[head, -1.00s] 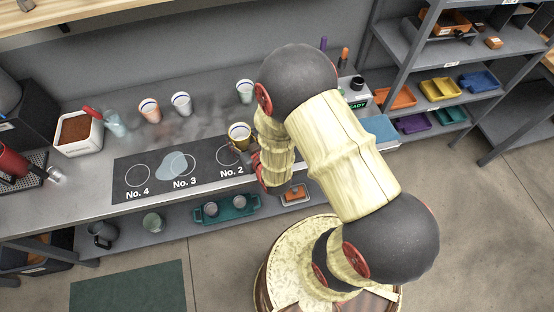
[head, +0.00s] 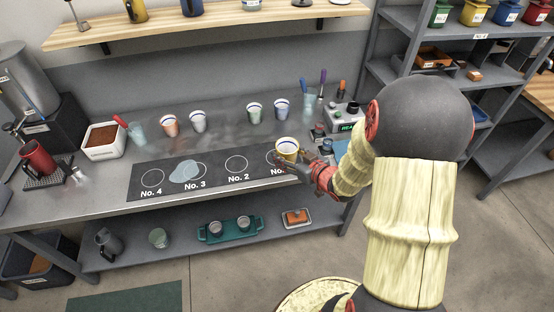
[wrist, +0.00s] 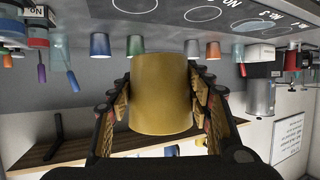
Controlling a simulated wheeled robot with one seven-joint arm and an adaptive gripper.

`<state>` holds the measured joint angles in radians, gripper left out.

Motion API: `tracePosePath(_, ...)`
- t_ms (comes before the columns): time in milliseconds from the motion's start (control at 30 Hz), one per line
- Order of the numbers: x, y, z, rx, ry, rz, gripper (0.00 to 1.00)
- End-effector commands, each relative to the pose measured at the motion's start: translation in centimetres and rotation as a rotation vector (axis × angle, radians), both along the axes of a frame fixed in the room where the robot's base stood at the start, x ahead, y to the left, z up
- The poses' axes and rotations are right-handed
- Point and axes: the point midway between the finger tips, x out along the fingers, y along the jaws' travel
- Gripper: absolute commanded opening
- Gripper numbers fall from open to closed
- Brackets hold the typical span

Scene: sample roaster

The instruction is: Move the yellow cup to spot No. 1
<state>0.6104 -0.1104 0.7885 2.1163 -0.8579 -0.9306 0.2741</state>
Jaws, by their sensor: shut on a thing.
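The yellow cup (head: 288,147), white inside, is upright between the fingers of my gripper (head: 297,162) in the head view. In the wrist view the cup (wrist: 160,95) fills the middle, with a finger of my gripper (wrist: 160,100) pressed on each side. The dark mat (head: 215,172) has ringed spots. Spot No. 1 (head: 270,157) is partly hidden behind the cup and gripper; its label is mostly covered. The cup appears over the right end of the mat, at or near spot No. 1. I cannot tell whether its base touches the mat.
Behind the mat stand an orange cup (head: 170,126), a grey-white cup (head: 198,122), a greenish cup (head: 254,113) and a blue-rimmed cup (head: 281,112). A device with a green display (head: 346,127) is at right. Spot No. 2 (head: 237,164) and spot No. 4 (head: 152,178) are empty.

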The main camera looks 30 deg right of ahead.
Motion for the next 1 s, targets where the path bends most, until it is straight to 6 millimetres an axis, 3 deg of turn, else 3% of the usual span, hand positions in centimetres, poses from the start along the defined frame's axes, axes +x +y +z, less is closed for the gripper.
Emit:
tracePosePath(133, -0.4, -1.2, 0.3, 0.0, -0.001, 0.002, 0.18)
tracePosePath(233, 0.4, -1.4, -0.2, 0.001, -0.001, 0.006, 0.18)
tracePosePath(600, 8.4, -2.5, -4.0, 0.0, -0.002, 0.008, 0.18)
tracePosePath(800, 11.1, -2.9, -7.4, 0.002, 0.0, 0.006, 0.18)
tracePosePath(1000, 12.4, -3.2, -8.6, 0.001, -0.002, 0.004, 0.18)
